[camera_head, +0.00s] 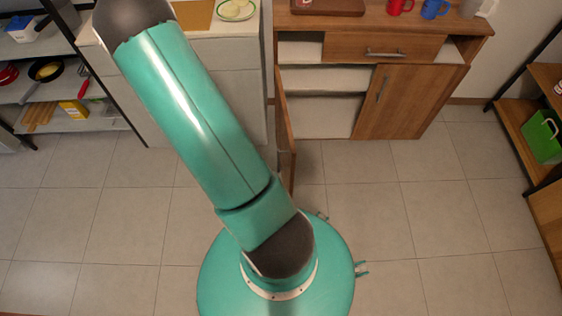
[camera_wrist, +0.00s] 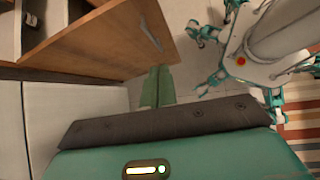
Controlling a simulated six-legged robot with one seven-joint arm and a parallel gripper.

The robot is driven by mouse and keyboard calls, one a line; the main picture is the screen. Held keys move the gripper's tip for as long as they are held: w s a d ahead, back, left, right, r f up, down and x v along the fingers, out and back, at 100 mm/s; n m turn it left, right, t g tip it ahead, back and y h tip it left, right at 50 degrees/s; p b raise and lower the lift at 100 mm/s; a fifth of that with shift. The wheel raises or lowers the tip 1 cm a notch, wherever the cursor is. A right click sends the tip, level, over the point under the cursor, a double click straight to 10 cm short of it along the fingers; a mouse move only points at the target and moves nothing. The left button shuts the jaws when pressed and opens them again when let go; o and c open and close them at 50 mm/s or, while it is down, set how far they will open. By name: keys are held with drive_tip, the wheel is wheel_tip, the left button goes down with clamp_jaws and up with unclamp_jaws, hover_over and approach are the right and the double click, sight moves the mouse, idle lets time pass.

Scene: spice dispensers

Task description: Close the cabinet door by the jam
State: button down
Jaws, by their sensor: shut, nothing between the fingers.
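The wooden cabinet (camera_head: 480,27) stands at the back in the head view. Its left door (camera_head: 286,135) is swung open toward me, seen nearly edge-on and partly behind my arm; the white interior (camera_head: 317,103) shows beside it. Its right door (camera_head: 402,103) is shut. In the wrist view a wooden door with a metal handle (camera_wrist: 150,38) fills the upper left, apparently the open one. My gripper (camera_wrist: 158,74) has its green fingers together, empty, by the door's edge; I cannot tell whether they touch it. I cannot make out the jam for certain.
A drawer (camera_head: 385,48) sits above the doors. Red (camera_head: 399,6) and blue mugs (camera_head: 434,8) stand on the cabinet top. Shelves with pans are at left, and a shelf with a green box (camera_head: 543,135) at right. The tiled floor (camera_head: 405,200) before the cabinet is clear.

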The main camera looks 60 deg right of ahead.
drive_tip(key=s+d+f+n+g, duration=0.1)
drive_tip(key=s+d+f, duration=0.1)
drive_tip(key=s+f, duration=0.3)
hover_over(278, 164)
drive_tip(key=s+a, duration=0.2)
drive_tip(key=s, duration=0.1)
wheel_tip(278, 164, down, 8)
drive_tip(key=shift+f, duration=0.15)
